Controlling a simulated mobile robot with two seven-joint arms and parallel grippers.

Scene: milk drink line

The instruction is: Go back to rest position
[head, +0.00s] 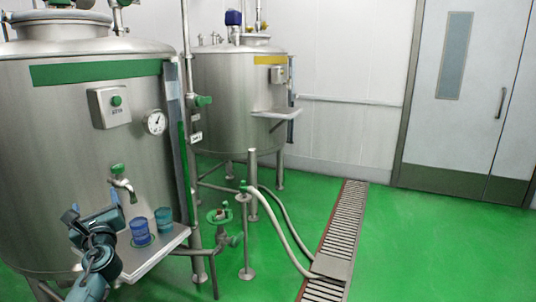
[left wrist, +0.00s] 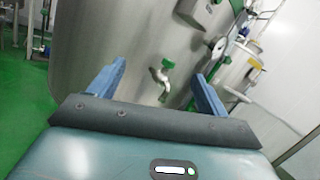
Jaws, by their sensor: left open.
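My left gripper (head: 92,206) is in front of the near steel tank (head: 70,140), left of the small shelf. Its blue fingers stand apart in the left wrist view (left wrist: 160,70), with nothing between them but the view of the tank and tap. The green-handled tap (head: 122,186) is on the tank above the shelf, and it also shows in the left wrist view (left wrist: 162,80) beyond the fingers. A blue cup (head: 140,234) and a teal cup (head: 164,220) stand on the metal shelf (head: 172,247). My right gripper is not in view.
A control box (head: 109,106) and a gauge (head: 155,123) are on the near tank. A second tank (head: 225,105) stands behind. Pipes, a green valve (head: 219,215) and hoses (head: 284,232) lie right of the shelf. The green floor (head: 420,250) is clear at right.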

